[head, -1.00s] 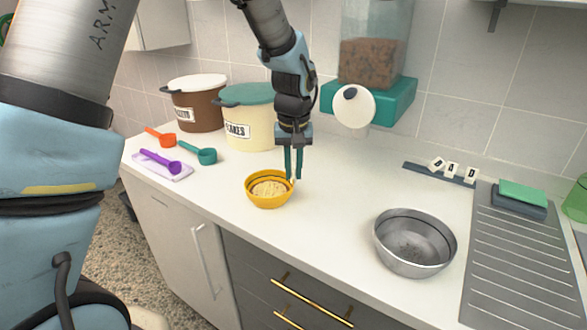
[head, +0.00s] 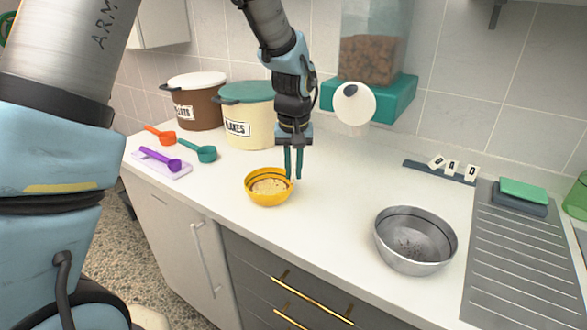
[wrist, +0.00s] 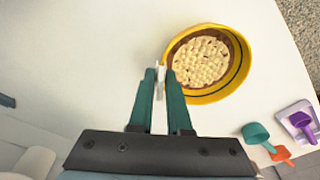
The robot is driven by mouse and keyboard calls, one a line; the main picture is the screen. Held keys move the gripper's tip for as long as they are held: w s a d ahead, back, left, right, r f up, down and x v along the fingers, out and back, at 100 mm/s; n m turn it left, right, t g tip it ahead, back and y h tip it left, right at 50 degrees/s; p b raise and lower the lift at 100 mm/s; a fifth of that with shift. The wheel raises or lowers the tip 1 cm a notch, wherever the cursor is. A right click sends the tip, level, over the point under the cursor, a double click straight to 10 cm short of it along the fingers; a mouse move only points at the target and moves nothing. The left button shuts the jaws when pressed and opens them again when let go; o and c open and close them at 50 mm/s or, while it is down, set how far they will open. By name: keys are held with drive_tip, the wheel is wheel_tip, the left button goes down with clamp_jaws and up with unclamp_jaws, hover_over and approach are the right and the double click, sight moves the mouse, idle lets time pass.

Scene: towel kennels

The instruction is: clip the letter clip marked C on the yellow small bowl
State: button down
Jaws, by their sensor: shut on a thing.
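The yellow small bowl (head: 262,198) stands upright on the counter with pale flakes inside. It also shows in the wrist view (wrist: 212,96), with a dark line around its wall. My gripper (head: 293,177) points down at the bowl's right rim. In the wrist view my gripper (wrist: 160,84) is shut on a thin white letter clip (wrist: 159,82), seen edge-on between the green fingers. The clip's upper end is right at the bowl's rim. I cannot tell whether it grips the rim, and its letter is hidden.
A dark rack (head: 440,173) holds several white letter clips. A steel bowl (head: 416,240) stands front right, beside a ribbed drainer (head: 515,260). Scoops (head: 205,153) and lidded tubs (head: 250,115) are at left. A dispenser (head: 375,92) is behind. Counter between the bowls is clear.

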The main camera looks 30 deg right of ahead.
drive_tip(key=shift+f, duration=0.5)
idle(1.2)
idle(0.3)
drive_tip(key=shift+c, duration=1.5)
unclamp_jaws()
drive_tip(key=shift+r, duration=0.1)
drive_tip(key=shift+r+p, duration=1.6)
drive_tip(key=shift+r, duration=0.8)
